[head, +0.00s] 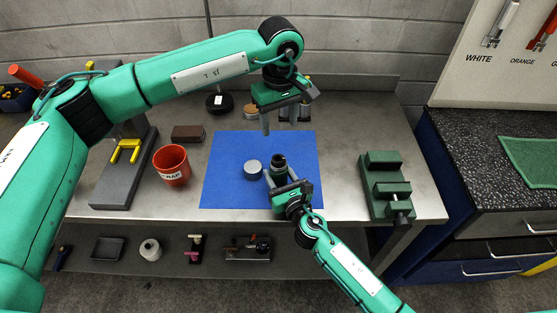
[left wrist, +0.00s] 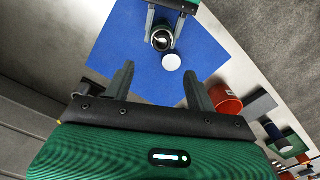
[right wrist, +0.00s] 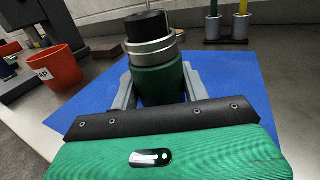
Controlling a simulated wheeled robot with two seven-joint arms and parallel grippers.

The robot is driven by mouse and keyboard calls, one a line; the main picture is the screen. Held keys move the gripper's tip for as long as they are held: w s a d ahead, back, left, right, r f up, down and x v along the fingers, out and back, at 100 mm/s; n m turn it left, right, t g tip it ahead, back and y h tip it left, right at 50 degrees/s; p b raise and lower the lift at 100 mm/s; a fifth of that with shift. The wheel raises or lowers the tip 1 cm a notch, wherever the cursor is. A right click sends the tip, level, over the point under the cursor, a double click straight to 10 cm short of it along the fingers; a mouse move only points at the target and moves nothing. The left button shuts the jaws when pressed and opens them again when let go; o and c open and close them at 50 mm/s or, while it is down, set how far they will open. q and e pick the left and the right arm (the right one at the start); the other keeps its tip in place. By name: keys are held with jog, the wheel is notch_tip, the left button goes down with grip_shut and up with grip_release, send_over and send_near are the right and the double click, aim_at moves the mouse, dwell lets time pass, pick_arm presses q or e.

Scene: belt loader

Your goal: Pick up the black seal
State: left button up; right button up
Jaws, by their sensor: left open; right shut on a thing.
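My right gripper (head: 281,176) is shut on a green cylinder (right wrist: 160,84) standing over the blue mat. The cylinder has a metal collar (right wrist: 150,50) and a black part (right wrist: 146,24) on top. From above, in the left wrist view, its top (left wrist: 161,40) shows a dark ring around a shiny centre. I cannot tell whether this black part is the seal. A black round disc (head: 219,103) lies at the back of the bench. My left gripper (head: 280,121) is open and empty, above the far part of the mat. A grey disc (head: 253,169) lies left of the held cylinder.
The blue mat (head: 225,180) covers the bench middle. A red scrap bin (head: 171,166) and brown block (head: 188,133) stand left of it. A green vise (head: 386,188) stands right. A tan disc (head: 251,109) and upright tools (right wrist: 227,28) are behind. A lower shelf holds several parts.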

aim_at(279, 155)
pick_arm(q)
notch_tip(279, 155, down, 12)
jog(key=m, duration=0.6)
jog(key=shift+s+a+r, duration=0.1)
jog(key=shift+s+r, duration=0.05)
jog(key=c, duration=1.1)
jog(key=shift+o, duration=0.2)
pick_arm(e)
jog(key=o, duration=1.5)
pick_arm(q)
notch_tip(279, 155, up, 10)
pick_arm(e)
jog(key=shift+s, duration=0.1)
